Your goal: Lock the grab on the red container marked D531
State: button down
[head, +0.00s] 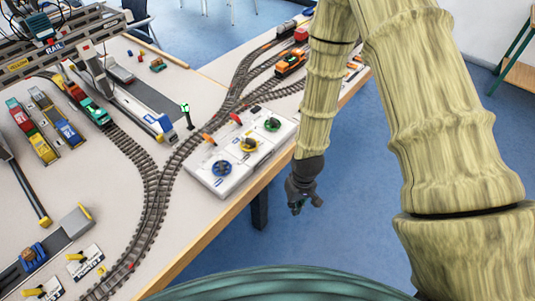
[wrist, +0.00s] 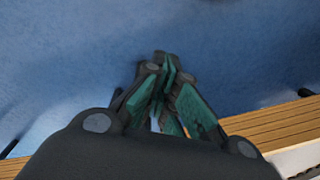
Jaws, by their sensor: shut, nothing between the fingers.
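My gripper (head: 304,203) hangs over the blue floor, to the right of the table's front edge. Its fingers (wrist: 163,62) are together and empty in the wrist view. In the head view, a gantry crane marked RAIL stands at the upper left, with a grey column (head: 92,68) reaching down near the track. A small red container (head: 17,105) sits among coloured ones at the left, and a red wagon (head: 301,34) stands on the far tracks. No marking D531 is readable. Whether a grab sits on a red container cannot be told.
A white control box (head: 240,178) with blue (head: 222,168), yellow (head: 249,145) and green (head: 272,125) knobs and orange-red levers sits at the table edge. Tracks curve beside it. Points levers (head: 84,262) lie at lower left. The floor around my gripper is clear.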

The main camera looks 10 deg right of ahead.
jog(key=s+d+f, duration=0.1)
jog(key=s+f, duration=0.2)
jog(key=s, duration=0.4)
jog(key=s+d+f+m, duration=0.1)
jog(key=s+f, duration=0.2)
jog(key=s, duration=0.4)
jog(key=s+d+f+m+h, duration=0.1)
jog(key=s+f, duration=0.2)
jog(key=s, duration=0.4)
jog(key=shift+d, duration=0.1)
